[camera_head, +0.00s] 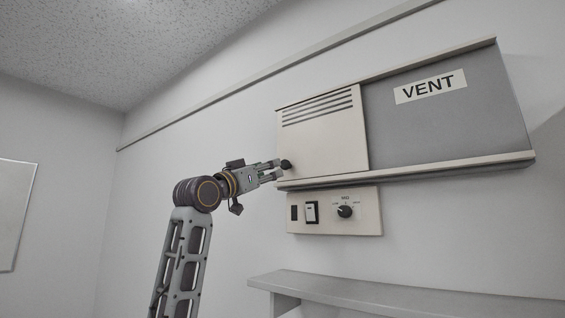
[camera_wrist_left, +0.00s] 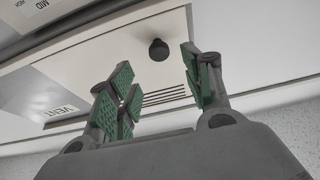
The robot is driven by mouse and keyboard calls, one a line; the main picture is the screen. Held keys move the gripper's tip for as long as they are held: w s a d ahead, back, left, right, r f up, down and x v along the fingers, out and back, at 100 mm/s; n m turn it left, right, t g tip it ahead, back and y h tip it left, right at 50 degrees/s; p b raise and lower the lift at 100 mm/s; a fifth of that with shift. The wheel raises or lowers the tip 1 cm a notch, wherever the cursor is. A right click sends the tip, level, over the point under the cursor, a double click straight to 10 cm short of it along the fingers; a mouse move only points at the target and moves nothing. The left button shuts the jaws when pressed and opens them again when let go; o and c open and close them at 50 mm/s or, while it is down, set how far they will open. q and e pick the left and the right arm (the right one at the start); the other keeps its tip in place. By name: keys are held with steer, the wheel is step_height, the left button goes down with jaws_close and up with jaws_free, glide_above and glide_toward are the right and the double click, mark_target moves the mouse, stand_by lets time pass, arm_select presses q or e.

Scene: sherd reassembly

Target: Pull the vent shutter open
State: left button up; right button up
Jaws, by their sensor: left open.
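The vent shutter (camera_head: 325,137) is a cream panel with dark slots near its top, set between two rails at the left of the vent. A dark round knob (camera_head: 286,164) sits at its lower left edge. My left gripper (camera_head: 277,168) is at that edge, close to the knob. In the left wrist view the fingers (camera_wrist_left: 157,72) are spread with green pads. The knob (camera_wrist_left: 159,50) shows in the gap between them, beyond the tips, with no visible grip on it. The shutter also shows there (camera_wrist_left: 140,75). My right gripper is out of view.
A grey panel with a VENT label (camera_head: 430,86) fills the right of the vent. A lower rail (camera_head: 420,170) runs beneath. A control plate (camera_head: 362,222) with a switch and dial is below the shutter. A shelf (camera_head: 390,291) juts out lower down.

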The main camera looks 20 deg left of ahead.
mark_target(284, 164)
arm_select(q)
steer(key=shift+p+x, duration=1.7)
steer(key=shift+x, duration=2.55)
steer(key=shift+r, duration=0.1)
steer(key=shift+c, duration=0.4)
jaws_close()
